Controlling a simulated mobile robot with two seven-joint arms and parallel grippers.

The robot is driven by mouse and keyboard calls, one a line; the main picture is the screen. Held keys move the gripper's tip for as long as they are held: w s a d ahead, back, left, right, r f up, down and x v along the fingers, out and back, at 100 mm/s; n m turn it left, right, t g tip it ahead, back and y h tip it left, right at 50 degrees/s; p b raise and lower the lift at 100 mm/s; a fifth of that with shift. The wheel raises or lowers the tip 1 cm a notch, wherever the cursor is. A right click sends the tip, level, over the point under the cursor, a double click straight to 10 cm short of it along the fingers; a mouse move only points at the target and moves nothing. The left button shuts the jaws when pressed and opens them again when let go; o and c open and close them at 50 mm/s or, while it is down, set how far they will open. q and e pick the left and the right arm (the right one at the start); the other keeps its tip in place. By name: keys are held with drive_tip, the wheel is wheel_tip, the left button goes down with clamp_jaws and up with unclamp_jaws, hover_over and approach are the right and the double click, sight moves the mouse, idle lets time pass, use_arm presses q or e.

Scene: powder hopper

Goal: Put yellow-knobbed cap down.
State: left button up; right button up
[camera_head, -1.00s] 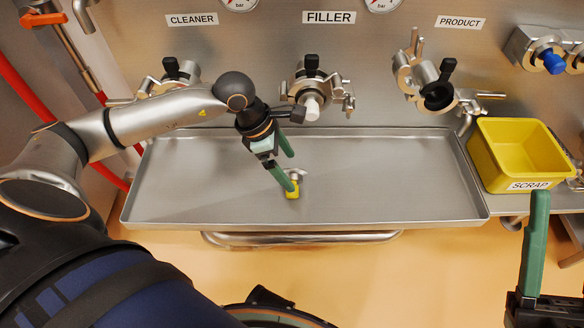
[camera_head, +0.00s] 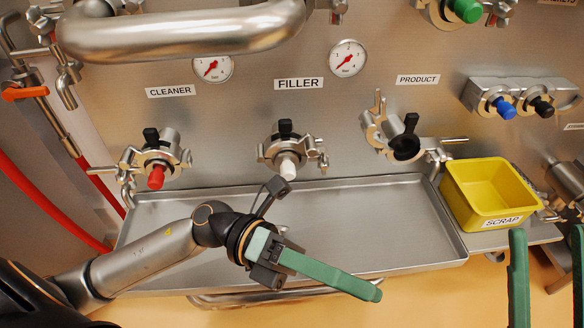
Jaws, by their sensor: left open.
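The yellow-knobbed cap does not show now; my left arm and gripper cover part of the tray. The metal tray (camera_head: 400,255) under the panel looks bare where it is visible. My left gripper (camera_head: 372,291) is over the tray's front edge, its green fingers pointing right, overlapping each other in this view. It is open, with nothing visible at its tips. My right gripper (camera_head: 547,240) is at the lower right corner, its two green fingers apart and nothing visible between them.
The yellow SCRAP bin (camera_head: 455,205) stands right of the tray. Above the tray are the red-tipped cleaner port (camera_head: 156,178), the white-tipped filler port (camera_head: 287,168) and the dark, open product port (camera_head: 405,147). A thick metal pipe (camera_head: 180,32) crosses the upper left.

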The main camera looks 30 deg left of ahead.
use_arm(q)
drive_tip(key=w+a+r+n+t+h, duration=0.25)
drive_tip(key=r+n+t+h, duration=0.25)
drive_tip(key=r+n+t, duration=0.55)
drive_tip(key=w+a+n+t+y, duration=0.1)
drive_tip(key=a+n+t+y, duration=0.2)
drive_tip(key=n, duration=0.6)
drive_tip(key=w+a+f+n+t+y, duration=0.1)
drive_tip(key=a+n+t+y, duration=0.3)
drive_tip(key=n+t+y, duration=0.3)
drive_tip(key=n+t, duration=0.2)
drive_tip(key=t, duration=0.1)
drive_tip(key=shift+w+f+n, duration=0.25)
drive_tip(key=shift+w+n, duration=0.05)
drive_tip(key=shift+n, duration=0.05)
